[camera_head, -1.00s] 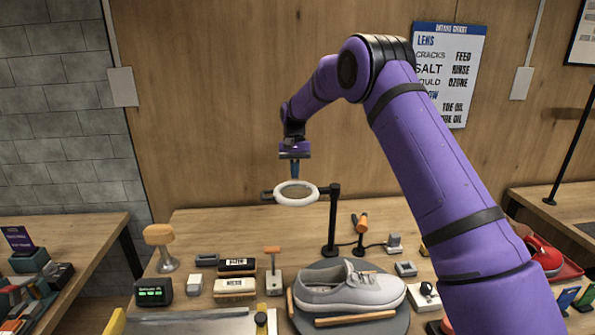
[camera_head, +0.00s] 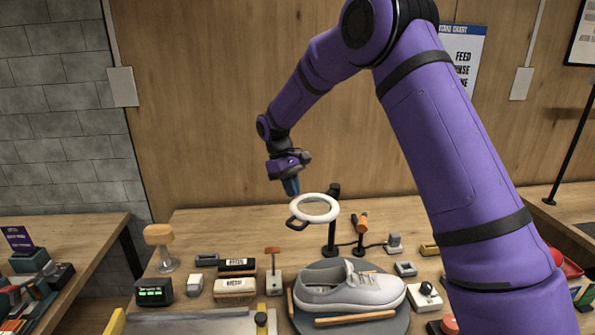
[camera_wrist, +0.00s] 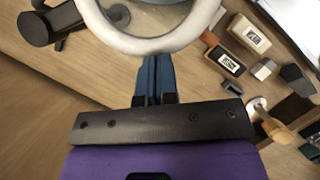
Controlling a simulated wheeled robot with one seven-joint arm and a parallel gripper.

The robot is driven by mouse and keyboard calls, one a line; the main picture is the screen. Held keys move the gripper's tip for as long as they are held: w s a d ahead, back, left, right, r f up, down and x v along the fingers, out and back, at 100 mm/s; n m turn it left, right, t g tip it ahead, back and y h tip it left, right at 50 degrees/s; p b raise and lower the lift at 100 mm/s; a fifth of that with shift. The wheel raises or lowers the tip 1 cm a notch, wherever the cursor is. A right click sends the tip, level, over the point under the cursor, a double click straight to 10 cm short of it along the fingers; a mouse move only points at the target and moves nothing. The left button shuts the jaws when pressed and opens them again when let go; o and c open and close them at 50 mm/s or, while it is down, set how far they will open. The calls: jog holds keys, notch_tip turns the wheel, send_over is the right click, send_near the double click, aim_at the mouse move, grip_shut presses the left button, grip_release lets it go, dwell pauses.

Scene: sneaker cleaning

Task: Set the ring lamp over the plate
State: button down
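The ring lamp (camera_head: 318,208) is a white ring on a black post (camera_head: 332,235), raised above the back of the table. A dark loop handle (camera_head: 296,224) sticks out at its front left. The round grey plate (camera_head: 385,328) lies in front of the post, with a grey sneaker (camera_head: 350,292) on it. The ring hangs behind and above the sneaker, left of the post. My gripper (camera_head: 292,193) points down at the ring's left rear edge. In the wrist view its blue fingers (camera_wrist: 155,62) are close together beside the white ring (camera_wrist: 150,44). I cannot tell whether they touch it.
Brushes (camera_head: 235,287), a green-lit box (camera_head: 153,291) and a wooden-topped stand (camera_head: 160,245) are left of the plate. An orange-handled tool (camera_head: 361,225) and small blocks (camera_head: 405,268) are right of the post. The air left of the ring is clear.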

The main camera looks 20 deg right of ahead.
aim_at(319, 209)
jog(key=s+n, duration=0.1)
jog(key=s, duration=0.1)
jog(key=s+d+n+t+h, duration=0.1)
jog(key=s+n, duration=0.3)
jog(key=shift+d+h, duration=0.3)
jog(key=shift+d, duration=0.05)
jog(key=shift+s+d+n+t, duration=0.35)
jog(key=shift+s+d+n, duration=0.15)
jog(key=shift+s+n, duration=0.25)
jog(key=shift+s+d+n+t, duration=0.35)
jog(key=shift+s+d+n, duration=0.2)
jog(key=shift+n, duration=0.3)
jog(key=v, duration=1)
jog(key=shift+a+r, duration=0.3)
jog(key=shift+a, duration=0.1)
